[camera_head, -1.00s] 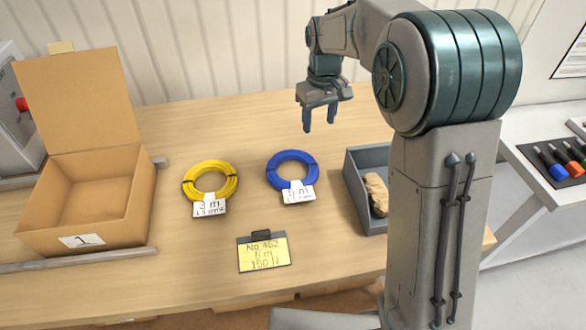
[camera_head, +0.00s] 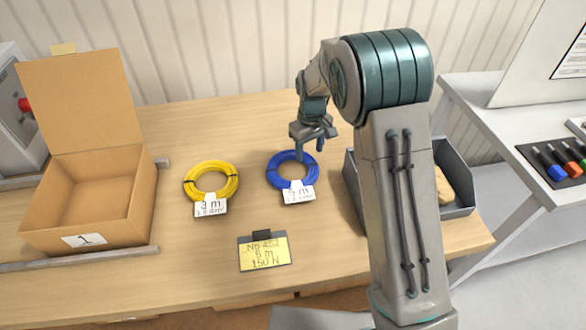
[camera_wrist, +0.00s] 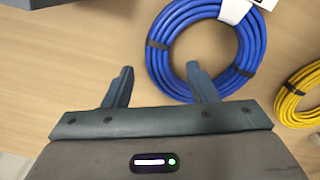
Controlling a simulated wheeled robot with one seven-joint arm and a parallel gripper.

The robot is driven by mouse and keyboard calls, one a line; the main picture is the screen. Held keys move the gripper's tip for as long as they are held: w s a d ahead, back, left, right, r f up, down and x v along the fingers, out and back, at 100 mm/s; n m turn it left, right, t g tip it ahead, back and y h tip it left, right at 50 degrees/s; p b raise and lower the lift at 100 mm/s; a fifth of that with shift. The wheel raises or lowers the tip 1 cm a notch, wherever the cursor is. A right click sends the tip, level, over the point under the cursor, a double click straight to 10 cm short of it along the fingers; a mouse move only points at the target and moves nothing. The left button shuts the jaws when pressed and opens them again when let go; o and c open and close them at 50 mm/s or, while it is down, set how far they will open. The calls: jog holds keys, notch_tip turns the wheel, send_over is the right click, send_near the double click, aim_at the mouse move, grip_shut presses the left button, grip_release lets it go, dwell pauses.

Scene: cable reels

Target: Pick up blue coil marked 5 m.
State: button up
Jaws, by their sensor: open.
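The blue coil (camera_head: 290,168) lies flat on the wooden table, with a white tag reading 5 m (camera_head: 299,193) at its front. My gripper (camera_head: 310,150) is above the coil's back right part and hides some of it. In the wrist view the blue coil (camera_wrist: 160,62) lies beyond the fingers, mostly to the right. My gripper there (camera_wrist: 160,85) is open and empty. Its right finger overlaps the coil's near edge in the picture, and its left finger is over bare wood. I cannot tell its exact height above the table.
A yellow coil (camera_head: 211,163) with its own tag lies left of the blue one. An open cardboard box (camera_head: 137,205) marked 1 stands further left. A yellow card (camera_head: 264,254) lies in front. A grey bin (camera_head: 462,210) stands right, partly behind my arm.

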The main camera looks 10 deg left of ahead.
aim_at(310, 159)
jog(key=shift+w+d+f, duration=0.1)
jog(key=shift+f, duration=1.65)
grip_shut()
jog(key=shift+r, duration=0.15)
notch_tip(310, 159, up, 10)
jog(key=shift+b, duration=0.45)
